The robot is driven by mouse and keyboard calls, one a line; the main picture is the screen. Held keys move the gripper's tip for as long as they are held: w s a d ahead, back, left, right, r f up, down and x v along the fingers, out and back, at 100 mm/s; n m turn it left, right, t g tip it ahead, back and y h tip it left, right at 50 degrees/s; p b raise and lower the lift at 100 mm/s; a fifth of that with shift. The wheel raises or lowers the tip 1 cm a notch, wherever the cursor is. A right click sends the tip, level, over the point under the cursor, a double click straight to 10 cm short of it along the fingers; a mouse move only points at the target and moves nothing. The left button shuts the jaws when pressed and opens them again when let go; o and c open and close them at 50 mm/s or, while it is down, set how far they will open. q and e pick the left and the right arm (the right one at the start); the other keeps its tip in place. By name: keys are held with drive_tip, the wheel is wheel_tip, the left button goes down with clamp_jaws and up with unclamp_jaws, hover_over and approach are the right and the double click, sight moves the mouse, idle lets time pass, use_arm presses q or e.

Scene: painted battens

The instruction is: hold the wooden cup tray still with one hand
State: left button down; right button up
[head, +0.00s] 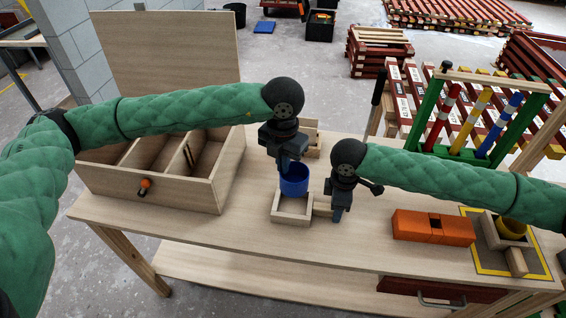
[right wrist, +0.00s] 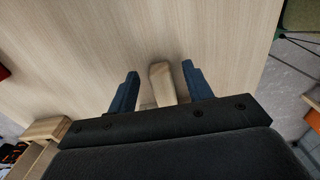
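The wooden cup tray (head: 292,217) is a small square pale box on the bench, with a short handle (head: 322,209) pointing right. The handle's end also shows in the right wrist view (right wrist: 162,82). My right gripper (right wrist: 160,85) is open, one finger on each side of the handle, with gaps between. In the head view my right gripper (head: 338,214) is low at the handle's end. A blue cup (head: 294,184) is upright at the tray, over or in it; I cannot tell whether it touches the floor. My left gripper (head: 287,165) is shut on the cup's rim.
A divided wooden box (head: 160,187) stands on the left. Orange blocks (head: 433,228) lie on the right, beside a yellow-edged mat (head: 485,262) with another tray and a yellow cup (head: 511,228). Another wooden piece (head: 312,135) sits behind my left gripper. The bench front is clear.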

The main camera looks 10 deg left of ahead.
wheel_tip(320, 180, up, 12)
idle(0.6)
idle(0.5)
